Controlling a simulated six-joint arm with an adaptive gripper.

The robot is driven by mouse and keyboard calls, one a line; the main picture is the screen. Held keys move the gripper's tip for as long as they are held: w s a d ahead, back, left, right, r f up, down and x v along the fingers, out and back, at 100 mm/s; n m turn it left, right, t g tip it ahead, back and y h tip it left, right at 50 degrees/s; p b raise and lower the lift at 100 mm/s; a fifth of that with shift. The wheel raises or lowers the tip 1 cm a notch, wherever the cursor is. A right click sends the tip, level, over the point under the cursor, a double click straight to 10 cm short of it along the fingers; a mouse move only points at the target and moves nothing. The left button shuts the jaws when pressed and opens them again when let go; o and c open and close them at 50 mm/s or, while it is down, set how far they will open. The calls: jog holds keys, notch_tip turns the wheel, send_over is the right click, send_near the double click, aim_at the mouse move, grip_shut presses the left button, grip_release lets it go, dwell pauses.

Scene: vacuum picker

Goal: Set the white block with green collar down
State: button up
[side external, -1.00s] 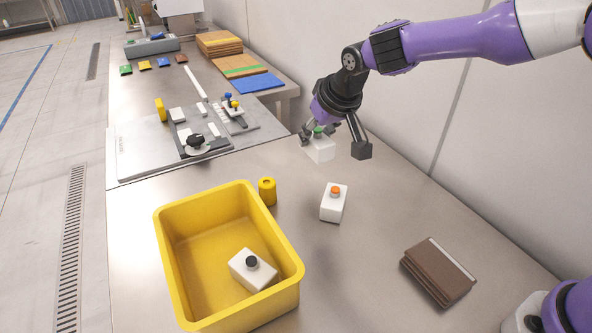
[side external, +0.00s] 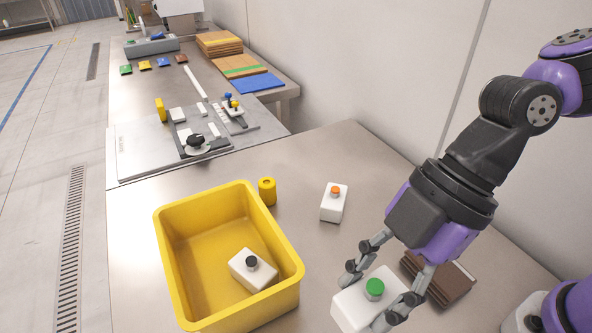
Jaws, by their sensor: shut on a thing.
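The white block with green collar (side external: 352,306) is at the bottom of the side external view, right of the yellow bin. My gripper (side external: 373,291) is shut on it, with a finger on either side near the green collar (side external: 374,289). The block's lower part is cut off by the picture's edge, so I cannot tell whether it touches the table.
A yellow bin (side external: 169,262) holds a white block with a black collar (side external: 252,271). A white block with an orange collar (side external: 333,204) and a yellow cylinder (side external: 267,191) stand behind. Brown flat pieces (side external: 455,285) lie to the right, partly behind my gripper. Bare table (side external: 330,250) lies between.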

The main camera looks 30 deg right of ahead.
aim_at(367, 277)
jog(key=s+n+g, duration=0.2)
jog(key=s+n, duration=0.2)
jog(key=s, duration=0.3)
jog(key=w+d+f, duration=0.1)
jog(key=w+f, duration=0.1)
jog(key=w, duration=0.1)
jog(key=w+d+f, duration=0.1)
jog(key=w+f, duration=0.1)
jog(key=w, duration=0.2)
jog(key=w+d+f, duration=0.1)
jog(key=w+f, duration=0.2)
jog(key=w, duration=0.1)
jog(key=shift+d, duration=0.3)
jog(key=shift+w+f, duration=0.1)
jog(key=shift+f, duration=1.9)
jog(key=shift+f, duration=0.15)
jog(key=o, duration=1.2)
